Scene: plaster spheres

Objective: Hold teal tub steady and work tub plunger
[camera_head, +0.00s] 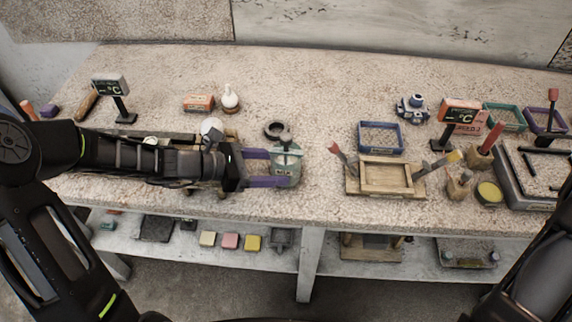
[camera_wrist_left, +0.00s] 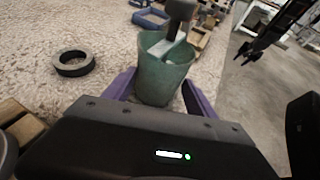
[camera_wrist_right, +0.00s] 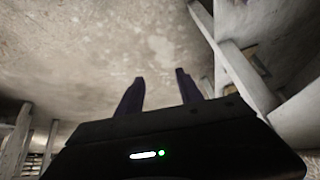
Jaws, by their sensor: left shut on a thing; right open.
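The teal tub (camera_head: 287,166) stands upright near the front edge of the bench, left of the middle in the head view. A plunger (camera_head: 286,139) with a dark knob sticks up out of its top. My left gripper (camera_head: 276,169) has its purple fingers shut on the sides of the tub. In the left wrist view the tub (camera_wrist_left: 162,75) sits between both fingers, and the plunger knob (camera_wrist_left: 180,10) rises from its mouth. My right gripper (camera_wrist_right: 160,90) is open and empty in the right wrist view, facing a plain speckled surface, away from the tub.
A dark ring (camera_head: 274,130) lies just behind the tub. A wooden frame tray (camera_head: 384,178) and a blue tray (camera_head: 380,137) stand to its right. A white bottle (camera_head: 230,99) and an orange box (camera_head: 198,103) are behind left. Bench space directly right of the tub is clear.

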